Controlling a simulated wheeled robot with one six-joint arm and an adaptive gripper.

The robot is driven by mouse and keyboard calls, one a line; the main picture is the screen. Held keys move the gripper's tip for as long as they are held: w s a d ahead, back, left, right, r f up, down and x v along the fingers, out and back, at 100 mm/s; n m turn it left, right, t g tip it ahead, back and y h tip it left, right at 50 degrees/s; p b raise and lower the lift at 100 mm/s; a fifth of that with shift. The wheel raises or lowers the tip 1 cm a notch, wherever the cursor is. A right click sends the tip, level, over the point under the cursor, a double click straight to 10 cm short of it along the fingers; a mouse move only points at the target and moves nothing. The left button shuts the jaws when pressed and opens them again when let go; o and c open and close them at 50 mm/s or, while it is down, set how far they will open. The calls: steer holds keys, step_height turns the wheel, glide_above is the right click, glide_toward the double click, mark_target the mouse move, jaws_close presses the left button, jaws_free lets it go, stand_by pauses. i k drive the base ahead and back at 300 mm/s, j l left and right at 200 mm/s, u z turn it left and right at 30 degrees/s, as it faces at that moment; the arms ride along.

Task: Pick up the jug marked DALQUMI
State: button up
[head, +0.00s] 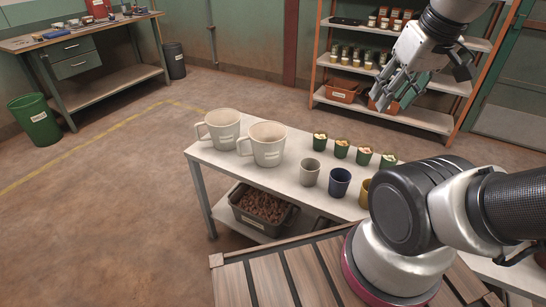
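Two large cream jugs stand upright at the left end of the white table, handles to the left. The farther-left jug (224,129) and the jug beside it (268,145) each carry a small label. The lettering is too small to read, so I cannot tell which one says DALQUMI. My gripper (392,101) is raised at the upper right, in front of the shelving and well away from both jugs. Its fingers look spread apart with nothing between them.
A dark bin of nuts (263,206) sits below. My arm hides the table's right part.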

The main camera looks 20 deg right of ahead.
mark_target(223, 124)
steer(key=i+j, duration=0.2)
steer(key=j, duration=0.15)
steer(key=i+j+z, duration=0.2)
steer(key=j, duration=0.35)
steer(key=i+j+z, duration=0.15)
steer(key=j, duration=0.3)
steer(key=i+j+z, duration=0.1)
steer(key=i+j, duration=0.15)
steer(key=j, duration=0.25)
steer(key=i+j+z, duration=0.1)
steer(key=j, duration=0.35)
steer(key=i+j+z, duration=0.15)
steer(key=j, duration=0.35)
steer(key=j+z, duration=0.1)
steer(key=j, duration=0.4)
steer(key=k+j+z, duration=0.1)
steer(key=j, duration=0.4)
steer(key=k+j, duration=0.1)
steer(key=j, duration=0.35)
steer(key=i+z, duration=0.05)
